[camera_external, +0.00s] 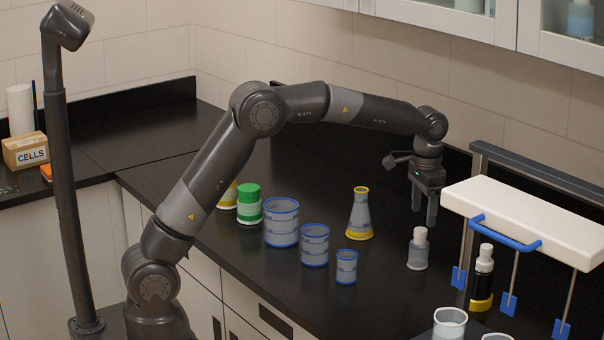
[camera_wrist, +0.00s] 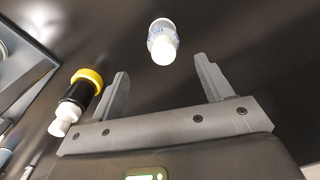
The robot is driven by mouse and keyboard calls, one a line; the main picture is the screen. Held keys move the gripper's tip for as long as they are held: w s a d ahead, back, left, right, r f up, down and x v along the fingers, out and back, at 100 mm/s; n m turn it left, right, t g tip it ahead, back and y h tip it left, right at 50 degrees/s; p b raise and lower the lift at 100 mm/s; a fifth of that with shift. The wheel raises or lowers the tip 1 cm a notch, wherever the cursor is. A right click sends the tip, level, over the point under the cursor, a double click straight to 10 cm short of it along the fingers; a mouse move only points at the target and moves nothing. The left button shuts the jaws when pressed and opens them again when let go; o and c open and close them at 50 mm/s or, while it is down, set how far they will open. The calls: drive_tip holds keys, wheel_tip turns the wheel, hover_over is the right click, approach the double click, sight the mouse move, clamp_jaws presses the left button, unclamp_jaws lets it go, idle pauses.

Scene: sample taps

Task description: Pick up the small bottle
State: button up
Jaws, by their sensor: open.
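The small bottle (camera_external: 418,254) is clear-grey with a white cap and stands upright on the black counter. In the wrist view the small bottle (camera_wrist: 163,42) shows cap-on, ahead of the fingers and between their lines. My gripper (camera_external: 431,218) is open and points down, just above and slightly to the right of the bottle's cap in the external view. In the wrist view my gripper (camera_wrist: 165,82) has its two fingers wide apart with nothing between them. The fingers appear clear of the bottle.
A black bottle (camera_external: 482,276) with a white cap and yellow base stands to the right, by a white rack (camera_external: 530,215) with blue-ended rods. A yellow-rimmed flask (camera_external: 360,215) and blue beakers (camera_external: 314,246) stand left. White-rimmed beakers (camera_external: 449,326) stand in front.

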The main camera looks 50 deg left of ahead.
sight(421, 229)
drive_tip(key=f, duration=0.9)
drive_tip(key=shift+a, duration=0.25)
drive_tip(key=c, duration=1.1)
drive_tip(key=shift+o, duration=0.2)
